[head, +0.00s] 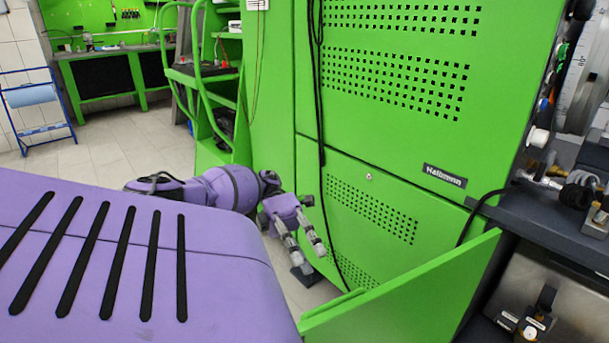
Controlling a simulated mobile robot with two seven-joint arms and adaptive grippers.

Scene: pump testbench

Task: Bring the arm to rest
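My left arm, purple with dark joints, reaches out low beyond my purple body with its black slots. My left gripper (311,258) hangs beside the lower part of the green cabinet (275,105). Its two grey fingers point down and stand apart, with nothing seen between them. I cannot tell whether the gripper touches the cabinet. My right arm and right gripper are not in view.
A dark shelf (555,222) with fittings is at the right, and a green panel (400,298) juts out in front. A black cable (321,150) hangs down the cabinet. Tiled floor (110,155) is clear at the left, near a blue rack (40,125) and a workbench (100,75).

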